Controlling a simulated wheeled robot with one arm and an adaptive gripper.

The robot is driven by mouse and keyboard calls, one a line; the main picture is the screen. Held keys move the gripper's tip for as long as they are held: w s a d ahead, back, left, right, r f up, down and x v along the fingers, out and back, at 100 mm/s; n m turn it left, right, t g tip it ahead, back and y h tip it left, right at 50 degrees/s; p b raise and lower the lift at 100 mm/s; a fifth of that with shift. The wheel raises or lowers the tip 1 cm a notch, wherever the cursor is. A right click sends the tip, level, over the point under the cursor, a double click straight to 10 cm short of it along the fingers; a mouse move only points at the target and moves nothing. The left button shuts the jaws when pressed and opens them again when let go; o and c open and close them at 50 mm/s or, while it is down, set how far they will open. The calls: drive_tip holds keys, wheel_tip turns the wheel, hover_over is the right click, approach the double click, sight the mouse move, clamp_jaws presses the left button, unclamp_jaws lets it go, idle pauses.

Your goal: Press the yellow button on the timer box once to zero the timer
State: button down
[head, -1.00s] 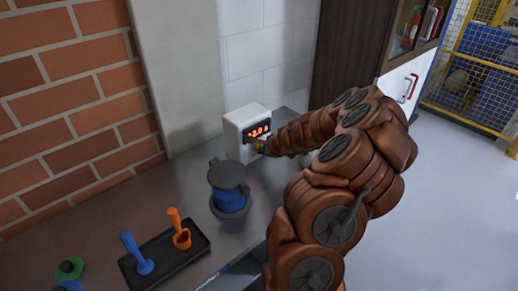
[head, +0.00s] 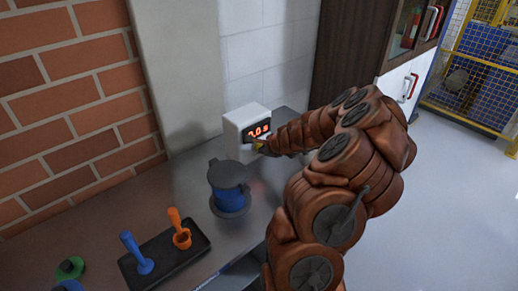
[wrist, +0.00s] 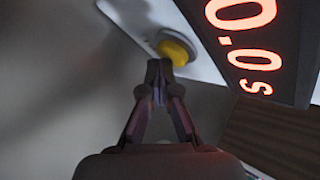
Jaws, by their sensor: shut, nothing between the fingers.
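The white timer box (head: 237,131) stands on the counter against the wall, with a dark display (head: 257,132) lit in red digits. The wrist view shows the display (wrist: 285,30) close up, cut by the frame edge, with 0.0 s legible. The yellow button (wrist: 176,50) sits in a pale round collar on the box's white face. My gripper (wrist: 159,66) is shut and empty, its fingertips at the button's near edge in the picture. I cannot tell whether they touch it. In the head view my gripper (head: 262,149) is at the box's front, below the display, largely covering the button.
A blue container with a dark lid (head: 228,184) stands just in front of the box. A black tray (head: 191,260) holds a blue tool (head: 137,253) and an orange tool (head: 179,230). A brick wall (head: 65,90) borders the counter on the left.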

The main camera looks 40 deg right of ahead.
drive_tip(key=shift+s, duration=0.7)
drive_tip(key=shift+s, duration=0.1)
drive_tip(key=shift+s+b, duration=0.35)
drive_tip(key=shift+s, duration=1.3)
drive_tip(key=shift+s+a, duration=0.1)
drive_tip(key=shift+s, duration=0.65)
